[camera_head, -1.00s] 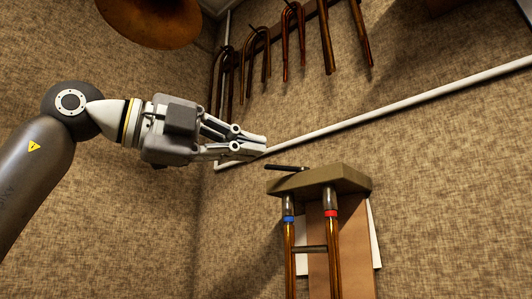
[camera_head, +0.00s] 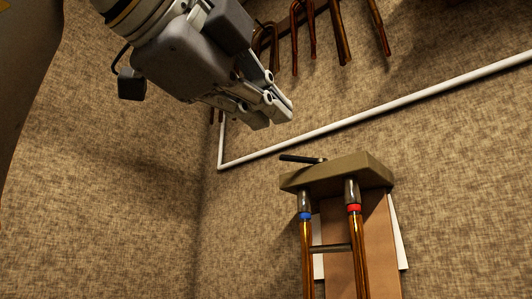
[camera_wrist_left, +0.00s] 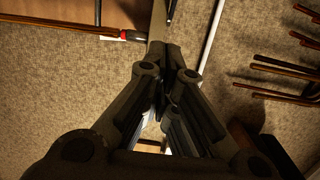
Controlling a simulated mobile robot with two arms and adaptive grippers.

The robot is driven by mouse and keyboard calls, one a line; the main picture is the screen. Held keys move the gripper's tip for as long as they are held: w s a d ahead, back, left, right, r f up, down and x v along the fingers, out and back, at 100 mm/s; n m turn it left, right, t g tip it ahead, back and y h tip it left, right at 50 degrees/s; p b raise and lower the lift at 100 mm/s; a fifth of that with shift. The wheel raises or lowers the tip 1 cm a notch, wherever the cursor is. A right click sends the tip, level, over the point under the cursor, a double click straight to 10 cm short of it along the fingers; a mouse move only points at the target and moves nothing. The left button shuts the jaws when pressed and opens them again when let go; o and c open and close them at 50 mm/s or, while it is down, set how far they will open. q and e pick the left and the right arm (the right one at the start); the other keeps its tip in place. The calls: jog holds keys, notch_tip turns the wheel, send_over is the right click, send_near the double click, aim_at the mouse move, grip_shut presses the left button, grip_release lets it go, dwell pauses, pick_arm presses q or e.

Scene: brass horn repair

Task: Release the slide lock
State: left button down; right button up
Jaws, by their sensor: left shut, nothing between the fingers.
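An olive-coloured block (camera_head: 338,173) juts from the wall with a thin black lever (camera_head: 301,159) on its top. Two brass slide tubes (camera_head: 307,258) hang below it, one with a blue band (camera_head: 305,216), the other with a red band (camera_head: 354,208). My left gripper (camera_head: 280,116) is shut and empty, tilted down to the right, above and apart from the lever. In the left wrist view, my shut fingers (camera_wrist_left: 175,62) point toward the block (camera_wrist_left: 157,28); the lever (camera_wrist_left: 171,10) shows near the top edge. The fingers hide part of the block there. My right gripper is not in view.
A white rail (camera_head: 380,118) runs along the wall behind the block. Several brass tubes (camera_head: 340,35) hang on the wall above. A brown board (camera_head: 378,245) stands behind the slide tubes. The space left of the block is clear.

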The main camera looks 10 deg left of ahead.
pick_arm(q)
jog(key=s+n+t, duration=0.1)
jog(key=p, duration=0.4)
send_near(302, 160)
jog(key=s+d, duration=0.2)
jog(key=s, duration=0.1)
jog(key=shift+y, duration=0.4)
jog(key=w+p, duration=0.2)
jog(key=w, duration=0.1)
jog(key=w+p, duration=0.2)
jog(key=w, duration=0.2)
jog(key=shift+a+r, duration=0.1)
jog(key=shift+r, duration=0.1)
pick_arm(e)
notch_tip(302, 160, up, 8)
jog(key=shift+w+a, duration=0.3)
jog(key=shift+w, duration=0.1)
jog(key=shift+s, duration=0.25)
